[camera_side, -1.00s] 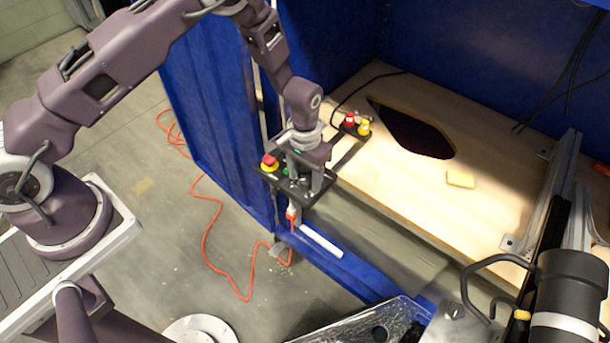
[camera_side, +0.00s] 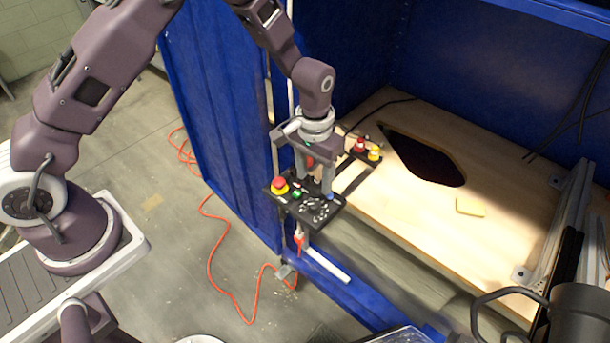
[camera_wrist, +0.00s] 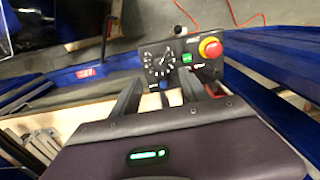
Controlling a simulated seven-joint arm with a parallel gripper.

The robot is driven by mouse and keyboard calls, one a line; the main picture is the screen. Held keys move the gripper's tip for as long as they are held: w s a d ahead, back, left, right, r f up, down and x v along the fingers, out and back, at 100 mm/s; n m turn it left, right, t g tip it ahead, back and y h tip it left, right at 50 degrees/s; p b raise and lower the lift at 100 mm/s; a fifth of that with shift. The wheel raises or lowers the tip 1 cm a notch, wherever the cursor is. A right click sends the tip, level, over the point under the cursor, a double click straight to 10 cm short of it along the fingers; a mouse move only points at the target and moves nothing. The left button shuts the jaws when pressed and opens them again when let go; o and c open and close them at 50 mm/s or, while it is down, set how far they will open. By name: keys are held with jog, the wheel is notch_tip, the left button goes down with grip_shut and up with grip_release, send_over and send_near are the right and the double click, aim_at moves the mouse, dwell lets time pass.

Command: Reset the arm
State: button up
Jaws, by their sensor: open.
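A black control panel (camera_side: 310,212) stands at the corner of the blue enclosure. It carries a red emergency-stop button (camera_side: 280,184) with a yellow base, a green button (camera_side: 297,195), a blue knob (camera_side: 329,196) and a dial with white markings. My gripper (camera_side: 315,184) is open, pointing down above the panel's right part, with nothing seen between the fingers. In the wrist view the panel's dial (camera_wrist: 160,63), green button (camera_wrist: 187,58) and red button (camera_wrist: 210,47) lie beyond the open fingers. Whether the fingertips touch the panel is hard to tell.
An orange cable (camera_side: 212,260) runs over the floor.

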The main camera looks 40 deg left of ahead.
jog(key=s+a+r+t, duration=0.15)
jog(key=s+r, duration=0.35)
jog(key=r, duration=0.7)
jog(key=s+a+r+t, duration=0.1)
jog(key=s+a+r, duration=0.3)
jog(key=r, duration=0.8)
jog(key=s+a+r+t, duration=0.1)
jog(key=s+r, duration=0.1)
jog(key=s, duration=0.6)
jog(key=s+a+r+t, duration=0.1)
jog(key=s+t, duration=0.1)
jog(key=s, duration=0.7)
jog(key=shift+s+a+r, duration=0.15)
jog(key=shift+s+r, duration=0.05)
jog(key=shift+r, duration=0.2)
